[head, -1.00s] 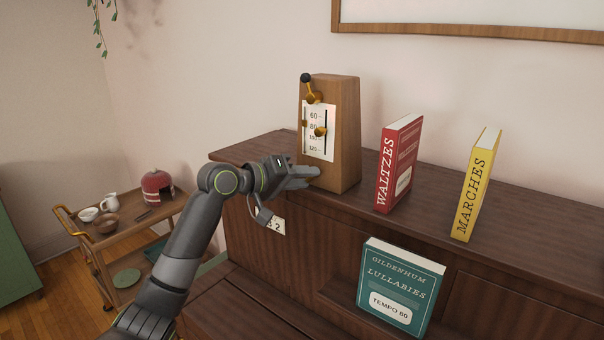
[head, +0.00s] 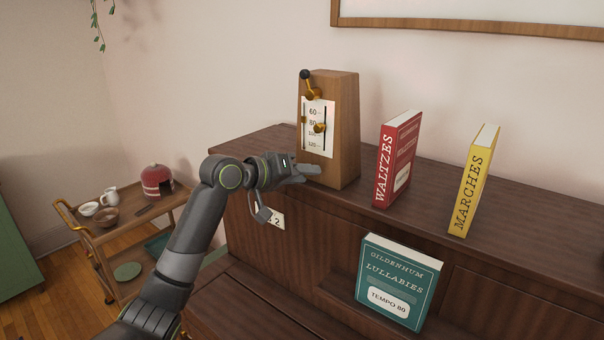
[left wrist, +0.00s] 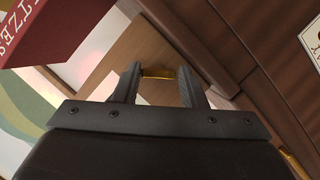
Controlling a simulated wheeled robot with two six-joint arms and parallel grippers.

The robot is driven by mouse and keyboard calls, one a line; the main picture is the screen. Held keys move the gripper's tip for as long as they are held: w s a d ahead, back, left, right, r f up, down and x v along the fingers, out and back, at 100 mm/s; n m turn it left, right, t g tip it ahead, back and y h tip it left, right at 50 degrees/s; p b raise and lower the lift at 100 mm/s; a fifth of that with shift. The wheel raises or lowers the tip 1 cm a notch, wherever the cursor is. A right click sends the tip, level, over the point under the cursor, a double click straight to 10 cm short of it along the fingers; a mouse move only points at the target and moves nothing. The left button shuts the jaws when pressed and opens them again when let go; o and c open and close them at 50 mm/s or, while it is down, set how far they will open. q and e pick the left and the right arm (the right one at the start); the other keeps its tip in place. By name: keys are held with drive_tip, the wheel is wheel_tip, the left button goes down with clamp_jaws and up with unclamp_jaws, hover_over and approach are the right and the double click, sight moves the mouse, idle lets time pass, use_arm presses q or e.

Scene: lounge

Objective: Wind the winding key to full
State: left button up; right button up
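A wooden metronome (head: 345,130) stands on the dark piano top, with a white tempo scale, a brass pendulum weight and a black-knobbed lever on its front. My left gripper (head: 309,172) is at the lower front of the metronome, its fingers pointing right. In the left wrist view, the two fingers (left wrist: 160,84) are apart. A thin brass piece, probably the winding key (left wrist: 158,73), lies between their tips against brown wood, with slight gaps on both sides. In the head view no key can be made out near the gripper. My right gripper is not in view.
A red book (head: 397,160) and a yellow book (head: 475,182) stand upright right of the metronome. A teal book (head: 398,282) stands lower on the piano front. A trolley (head: 125,240) with dishes is at left. A picture frame (head: 470,30) hangs above.

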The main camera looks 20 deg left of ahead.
use_arm(q)
drive_tip(key=o, duration=0.3)
drive_tip(key=shift+o, duration=0.2)
drive_tip(key=b+v, duration=0.5)
drive_tip(key=v, duration=1.2)
drive_tip(key=shift+s+r, duration=0.2)
